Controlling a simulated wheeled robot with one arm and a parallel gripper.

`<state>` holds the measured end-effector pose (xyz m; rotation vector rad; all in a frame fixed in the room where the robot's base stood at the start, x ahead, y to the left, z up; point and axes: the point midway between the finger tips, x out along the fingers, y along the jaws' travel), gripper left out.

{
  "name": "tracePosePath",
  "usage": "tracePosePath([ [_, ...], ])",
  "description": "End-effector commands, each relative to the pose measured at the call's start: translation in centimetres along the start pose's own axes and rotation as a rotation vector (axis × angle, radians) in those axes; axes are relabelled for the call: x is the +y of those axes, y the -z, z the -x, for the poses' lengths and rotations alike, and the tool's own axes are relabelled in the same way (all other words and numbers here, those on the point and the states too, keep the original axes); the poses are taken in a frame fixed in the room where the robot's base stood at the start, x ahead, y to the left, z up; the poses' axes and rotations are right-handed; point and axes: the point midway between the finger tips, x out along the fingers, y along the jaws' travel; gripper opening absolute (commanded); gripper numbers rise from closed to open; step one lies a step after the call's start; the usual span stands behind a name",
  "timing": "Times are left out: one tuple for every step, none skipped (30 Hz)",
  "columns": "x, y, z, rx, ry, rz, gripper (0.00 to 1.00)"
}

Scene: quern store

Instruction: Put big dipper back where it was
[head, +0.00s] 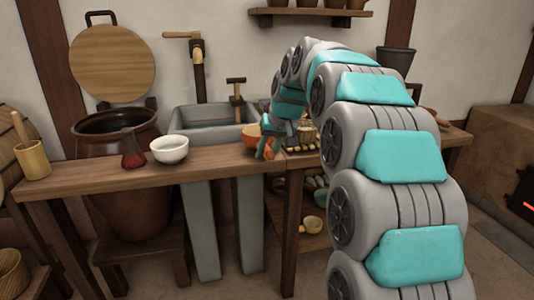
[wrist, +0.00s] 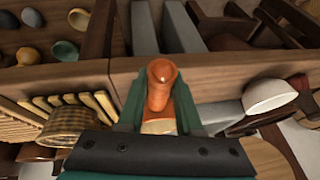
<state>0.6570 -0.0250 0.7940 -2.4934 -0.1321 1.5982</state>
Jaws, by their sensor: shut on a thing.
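My gripper (head: 268,148) is at the front edge of the wooden counter, in front of the sink. Its green fingers, seen close up in the wrist view (wrist: 158,100), are shut on an orange dipper (wrist: 160,80) with a rounded end and a paler part near the palm. In the head view the dipper (head: 270,154) is mostly hidden by the gripper. An orange bowl shape (head: 251,134) shows just behind the gripper; I cannot tell whether it is part of the held dipper. A small yellowish dipper (head: 312,225) is on the lower shelf.
A checkered basket (wrist: 75,125) and a slatted rack (wrist: 95,104) are close beside the gripper.

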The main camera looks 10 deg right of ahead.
Motion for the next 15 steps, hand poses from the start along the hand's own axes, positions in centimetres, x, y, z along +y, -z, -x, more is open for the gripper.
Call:
tracePosePath([
  [0.07, -0.26, -0.32, -0.003, 0.0, -0.001, 0.0],
  [0.11, -0.31, -0.45, -0.002, 0.0, -0.001, 0.0],
  [0.13, -0.33, -0.54, -0.001, 0.0, 0.0, 0.0],
  [0.14, -0.32, -0.56, 0.0, 0.0, 0.0, 0.0],
  [0.14, -0.3, -0.56, 0.0, 0.0, 0.0, 0.0],
  [0.13, -0.28, -0.55, 0.001, 0.0, 0.0, 0.0],
  [0.13, -0.28, -0.54, 0.001, 0.0, 0.0, 0.0],
  [0.14, -0.28, -0.55, 0.0, 0.0, 0.0, 0.0],
  [0.13, -0.29, -0.57, 0.0, 0.0, 0.0, 0.0],
  [0.14, -0.31, -0.61, 0.0, 0.0, 0.0, 0.0],
  [0.16, -0.34, -0.69, 0.0, 0.0, 0.0, 0.0],
  [0.18, -0.4, -0.81, 0.0, 0.0, 0.0, 0.0],
  [0.2, -0.43, -0.89, 0.0, 0.0, 0.0, 0.0],
  [0.19, -0.41, -0.85, 0.001, 0.0, 0.0, 0.36],
  [0.18, -0.39, -0.82, 0.0, 0.0, 0.0, 0.41],
])
